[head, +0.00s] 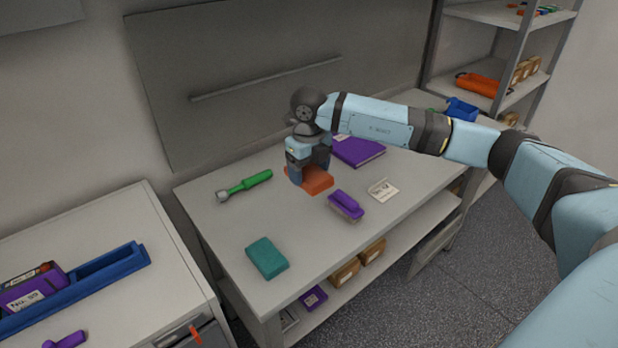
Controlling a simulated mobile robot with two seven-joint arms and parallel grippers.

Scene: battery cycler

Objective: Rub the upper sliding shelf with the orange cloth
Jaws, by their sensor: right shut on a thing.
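My right gripper (306,172) points down over the workbench, near its middle, and is shut on the orange cloth (318,182). The cloth is a folded, flat orange block at the bench top; part of it is hidden behind the fingers. I cannot tell whether it still touches the bench. No upper sliding shelf can be clearly made out in this view. My left gripper is not in view.
The workbench (222,219) holds a green-handled tool (244,186), a teal sponge (267,258), a purple brush (345,206), a label card (382,191) and a purple book (357,150). Boxes sit on the shelf below. A rack (487,13) stands back right, a cabinet (98,217) left.

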